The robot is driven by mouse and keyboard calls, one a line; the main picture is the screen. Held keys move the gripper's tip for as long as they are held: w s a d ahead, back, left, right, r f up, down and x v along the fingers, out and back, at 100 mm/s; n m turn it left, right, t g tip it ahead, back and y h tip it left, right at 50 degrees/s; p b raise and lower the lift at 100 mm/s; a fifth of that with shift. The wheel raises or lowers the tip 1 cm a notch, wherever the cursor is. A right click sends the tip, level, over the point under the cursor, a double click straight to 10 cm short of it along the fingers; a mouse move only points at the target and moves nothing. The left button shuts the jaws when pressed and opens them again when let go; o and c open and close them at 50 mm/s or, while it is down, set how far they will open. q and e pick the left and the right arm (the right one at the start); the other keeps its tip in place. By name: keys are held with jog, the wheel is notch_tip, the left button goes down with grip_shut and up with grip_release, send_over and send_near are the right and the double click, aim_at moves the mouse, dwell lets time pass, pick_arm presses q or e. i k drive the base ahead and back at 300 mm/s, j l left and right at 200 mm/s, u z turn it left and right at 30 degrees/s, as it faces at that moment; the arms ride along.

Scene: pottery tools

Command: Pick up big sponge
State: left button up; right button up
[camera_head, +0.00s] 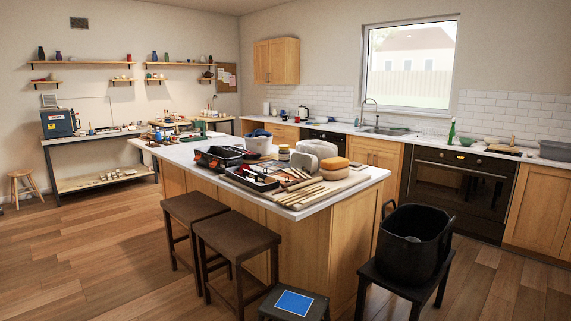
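An orange-brown rounded block (334,168) that looks like the big sponge lies near the right end of the kitchen island's white top (371,175). Pale rounded objects sit just behind it and to its left; I cannot tell what they are. Neither of my grippers is in view.
Wooden sticks (297,193) and a black tool tray (250,178) lie in front and left of the sponge. Two brown stools (237,237) stand at the island's front. A black bin (413,243) on a dark stool stands to the right. Open wooden floor (90,255) lies at left.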

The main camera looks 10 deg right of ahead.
aim_at(331, 164)
jog(key=i+l+u, duration=0.25)
jog(key=u, duration=0.15)
jog(key=i+l+u, duration=0.2)
jog(key=l+u, duration=0.15)
jog(key=i+l+u, duration=0.15)
jog(key=l+u, duration=0.25)
